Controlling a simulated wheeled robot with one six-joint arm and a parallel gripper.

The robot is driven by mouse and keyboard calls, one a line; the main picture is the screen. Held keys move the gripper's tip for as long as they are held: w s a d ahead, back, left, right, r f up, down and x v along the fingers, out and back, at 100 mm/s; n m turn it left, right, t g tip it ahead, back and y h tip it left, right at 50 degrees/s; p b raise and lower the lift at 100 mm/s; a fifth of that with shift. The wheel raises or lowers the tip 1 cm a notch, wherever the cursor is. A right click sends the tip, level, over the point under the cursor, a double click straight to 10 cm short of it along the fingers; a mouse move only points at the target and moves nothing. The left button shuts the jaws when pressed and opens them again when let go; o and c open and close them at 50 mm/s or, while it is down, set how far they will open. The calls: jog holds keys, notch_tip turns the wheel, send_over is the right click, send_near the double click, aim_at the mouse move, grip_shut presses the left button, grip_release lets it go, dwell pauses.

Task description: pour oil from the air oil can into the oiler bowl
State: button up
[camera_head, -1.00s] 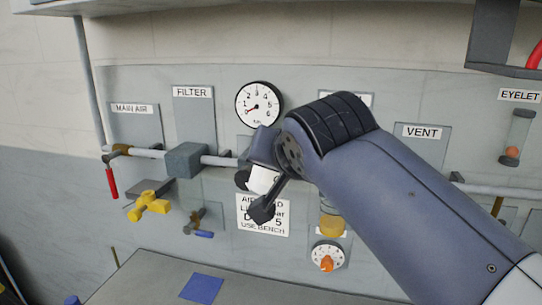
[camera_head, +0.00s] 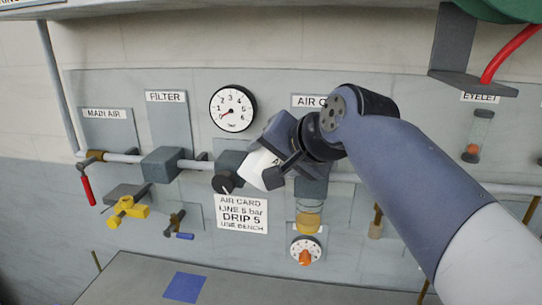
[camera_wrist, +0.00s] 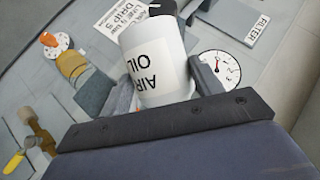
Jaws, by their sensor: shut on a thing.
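The air oil can (camera_head: 262,170) is white and held by my gripper (camera_head: 272,168) in front of the panel. In the wrist view the can (camera_wrist: 155,65) shows its AIR OIL label upside down and a dark end at the top of the picture, with gripper parts on both sides. The can looks tilted in the head view, and the gripper partly covers it. The oiler bowl (camera_head: 309,222) is amber and hangs under a grey block, right of and below the can. The bowl also shows in the wrist view (camera_wrist: 72,65), apart from the can.
A gauge (camera_head: 233,108) is above left of the can. A card reading DRIP 5 (camera_head: 241,213) is below it. An orange-knobbed dial (camera_head: 305,251) sits under the bowl. A yellow valve (camera_head: 128,210) is at left. A grey bench with a blue square (camera_head: 185,287) lies below.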

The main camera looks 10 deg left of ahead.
jog(key=shift+w+d+r+m+g+y+p, duration=0.2)
jog(key=shift+r+m+y+p, duration=0.1)
jog(key=shift+r+p, duration=0.25)
jog(key=shift+w+d+r+m+g+y+p, duration=0.1)
jog(key=shift+r+m+g+y+p, duration=0.1)
jog(key=shift+r+y+p, duration=0.3)
jog(key=shift+w+d+r+m+g, duration=0.15)
jog(key=shift+r+m, duration=0.1)
jog(key=shift+r, duration=0.15)
jog(key=shift+w+d+r+m+g, duration=0.15)
jog(key=shift+r+m, duration=0.1)
jog(key=shift+r, duration=0.15)
jog(key=shift+s+a, duration=0.1)
dwell(6.0)
